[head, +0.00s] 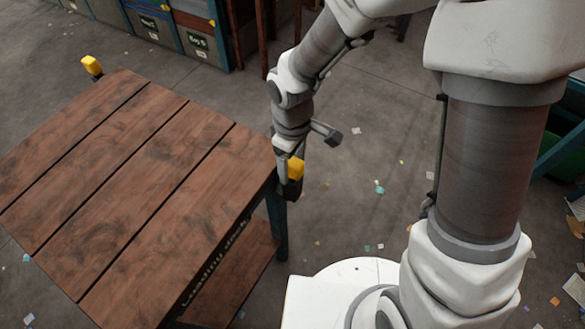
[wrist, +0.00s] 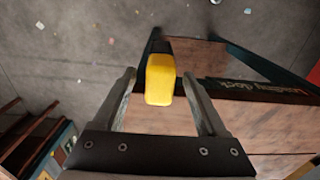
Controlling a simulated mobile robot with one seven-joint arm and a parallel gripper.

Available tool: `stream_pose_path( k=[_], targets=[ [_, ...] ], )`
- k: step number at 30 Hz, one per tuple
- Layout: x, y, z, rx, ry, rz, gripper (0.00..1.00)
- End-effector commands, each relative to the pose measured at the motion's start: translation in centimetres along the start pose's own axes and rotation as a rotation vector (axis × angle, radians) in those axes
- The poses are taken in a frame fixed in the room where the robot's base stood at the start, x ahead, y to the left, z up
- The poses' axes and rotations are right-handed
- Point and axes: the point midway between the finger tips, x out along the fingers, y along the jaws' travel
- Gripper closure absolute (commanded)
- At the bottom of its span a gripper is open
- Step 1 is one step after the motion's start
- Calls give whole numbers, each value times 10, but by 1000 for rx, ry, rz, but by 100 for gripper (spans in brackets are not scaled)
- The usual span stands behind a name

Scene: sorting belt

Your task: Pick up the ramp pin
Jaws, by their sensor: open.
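A yellow block-shaped pin head (head: 296,168) stands at the right corner of the wooden table, and I take it to be the ramp pin. In the wrist view the yellow head (wrist: 160,85) lies between the two fingers of my gripper (wrist: 159,76). The gripper is open, with a visible gap on each side of the head.
The brown plank table (head: 120,160), lettered "Loading dock" on its side, fills the left, with a lower shelf (head: 235,275). Another yellow head (head: 91,65) stands at its far left corner. Labelled bins (head: 150,27) stand behind. Paper scraps litter the open floor (head: 370,150).

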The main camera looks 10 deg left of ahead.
Motion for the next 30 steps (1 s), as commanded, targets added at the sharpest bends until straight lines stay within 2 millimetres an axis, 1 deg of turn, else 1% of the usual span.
stream_pose_path(
  k=[6,8,9,14,18,19,30],
  targets=[
    [1,0,0,0,0,0,25],
    [0,0,0,0,0,0,36],
    [0,0,0,0,0,0,43],
    [0,0,0,0,0,0,72],
    [0,0,0,0,0,0,97],
    [0,0,0,0,0,0,100],
    [0,0,0,0,1,1,100]
  ],
)
